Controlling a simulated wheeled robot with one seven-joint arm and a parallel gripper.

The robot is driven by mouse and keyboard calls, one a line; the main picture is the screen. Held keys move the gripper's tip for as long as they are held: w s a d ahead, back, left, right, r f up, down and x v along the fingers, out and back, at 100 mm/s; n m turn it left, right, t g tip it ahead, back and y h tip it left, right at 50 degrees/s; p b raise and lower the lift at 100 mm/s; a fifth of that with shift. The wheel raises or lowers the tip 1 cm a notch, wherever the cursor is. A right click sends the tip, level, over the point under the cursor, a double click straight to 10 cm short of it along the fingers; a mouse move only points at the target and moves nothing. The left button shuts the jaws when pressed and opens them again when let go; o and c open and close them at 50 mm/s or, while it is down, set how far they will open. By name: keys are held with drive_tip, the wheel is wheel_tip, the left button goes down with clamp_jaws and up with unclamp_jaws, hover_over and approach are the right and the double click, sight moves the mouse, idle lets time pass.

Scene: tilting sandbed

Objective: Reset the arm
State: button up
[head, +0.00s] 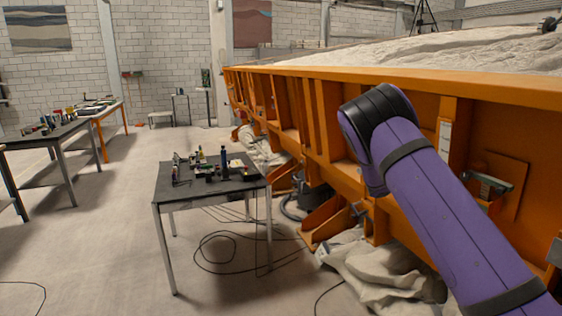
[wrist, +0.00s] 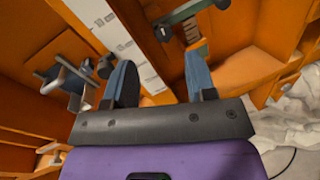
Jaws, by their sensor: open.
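My purple arm (head: 435,205) reaches up from the lower right in the head view, with its black-banded joint in front of the orange side of the sandbed (head: 345,90). My gripper is not visible in the head view. In the wrist view my gripper (wrist: 160,85) shows two blue-grey fingers spread apart on a dark grey mount. Nothing is between the fingers. Behind them are the orange wall, a white strip with markings (wrist: 130,45) and a grey-green handle-like part (wrist: 185,15). I cannot tell how far the fingertips are from the wall.
A small dark table (head: 205,185) with tools stands left of the sandbed, cables on the floor beneath it. Pale sacks (head: 380,270) lie along the sandbed's foot. More tables (head: 45,135) stand at the far left. The floor between (head: 110,220) is clear.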

drive_tip(key=s+a+r+m+g+y, duration=0.1)
drive_tip(key=s+r+m+y, duration=0.35)
drive_tip(key=s, duration=0.65)
drive_tip(key=s+a+r+m+g+y, duration=0.15)
drive_tip(key=s+r+m+y, duration=0.35)
drive_tip(key=s, duration=0.5)
drive_tip(key=s+a+r+m+t+y, duration=0.1)
drive_tip(key=s+a+m+t+y, duration=0.1)
drive_tip(key=s+a, duration=0.3)
drive_tip(key=s+a+r+m+t+y, duration=0.2)
drive_tip(key=s+a+y, duration=0.2)
drive_tip(key=s, duration=0.9)
drive_tip(key=s+a+r+m+t+y, duration=0.2)
drive_tip(key=s+a, duration=0.4)
drive_tip(key=s, duration=0.3)
drive_tip(key=shift+s+a+m+y, duration=0.3)
drive_tip(key=shift+m+y, duration=0.05)
drive_tip(key=shift+y, duration=0.5)
